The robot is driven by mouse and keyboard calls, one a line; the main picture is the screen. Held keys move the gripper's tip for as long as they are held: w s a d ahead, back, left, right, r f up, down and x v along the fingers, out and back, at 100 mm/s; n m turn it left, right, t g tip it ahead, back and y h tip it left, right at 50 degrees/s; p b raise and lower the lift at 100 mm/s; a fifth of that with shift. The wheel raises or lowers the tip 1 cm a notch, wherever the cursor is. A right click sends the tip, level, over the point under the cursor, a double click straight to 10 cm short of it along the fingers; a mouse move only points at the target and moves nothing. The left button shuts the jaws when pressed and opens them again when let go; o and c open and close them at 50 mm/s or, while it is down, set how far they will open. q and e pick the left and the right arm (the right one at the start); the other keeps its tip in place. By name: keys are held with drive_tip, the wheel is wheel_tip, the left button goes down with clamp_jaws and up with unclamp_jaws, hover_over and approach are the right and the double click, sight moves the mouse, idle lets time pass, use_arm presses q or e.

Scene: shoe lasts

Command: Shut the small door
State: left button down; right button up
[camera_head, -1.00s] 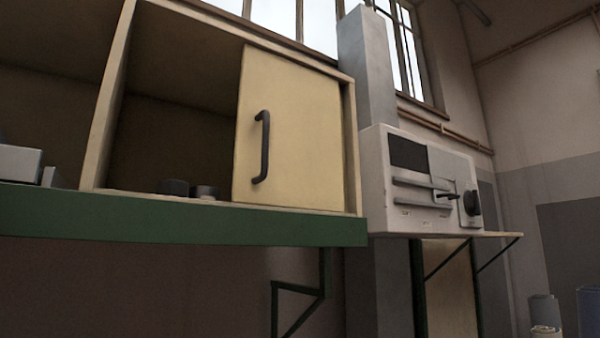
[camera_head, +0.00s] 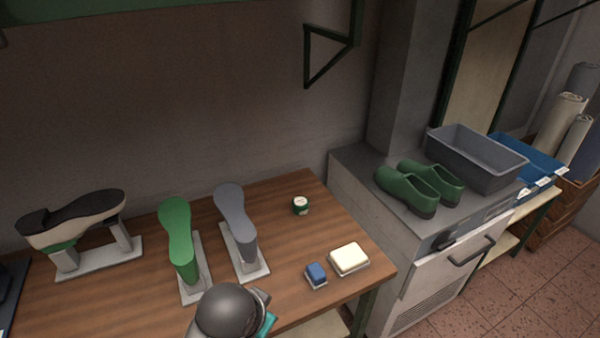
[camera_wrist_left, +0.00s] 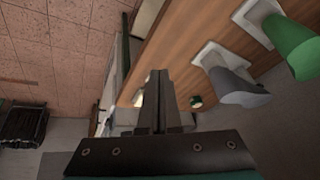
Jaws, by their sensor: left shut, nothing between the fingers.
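A pale door panel with a dark bar handle (camera_head: 470,251) is on the front of the grey metal cabinet (camera_head: 358,182), right of the bench in the head view. I cannot tell whether this panel is fully closed. The cream door with a black handle on the wall shelf is out of view now. My left gripper (camera_wrist_left: 158,80) shows in the left wrist view, its fingers together and empty, apart from the bench. My right gripper is not in view.
The wooden bench (camera_head: 125,297) holds a green last (camera_head: 176,230), a grey last (camera_head: 236,215), a shoe on a stand (camera_head: 75,220), a jar (camera_head: 300,205) and two brushes. Green shoes (camera_head: 405,188) and a grey bin (camera_head: 475,158) sit right.

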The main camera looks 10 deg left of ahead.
use_arm(q)
drive_tip(key=w+d+r+m+t+y, duration=0.1)
drive_tip(key=w+d+r+m+t, duration=0.15)
drive_tip(key=w+r, duration=0.7)
drive_tip(key=w+d+r+m+t+y, duration=0.1)
drive_tip(key=w+d+r+m+t, duration=0.15)
drive_tip(key=w+r, duration=0.65)
drive_tip(key=w+d+r+m+t, duration=0.1)
drive_tip(key=w+d+r, duration=0.3)
drive_tip(key=r, duration=1)
drive_tip(key=s+d+r+m+t+y, duration=0.1)
drive_tip(key=s+r+t+y, duration=0.15)
drive_tip(key=r, duration=1.45)
drive_tip(key=s+r+m+t+y, duration=0.15)
drive_tip(key=r+y, duration=0.25)
drive_tip(key=r, duration=1.2)
drive_tip(key=w+a+p, duration=0.5)
drive_tip(key=w+a, duration=0.1)
drive_tip(key=a, duration=0.1)
drive_tip(key=shift+w+a+r+t, duration=0.2)
drive_tip(key=shift+w+r+t, duration=0.05)
drive_tip(key=shift+w+t, duration=0.05)
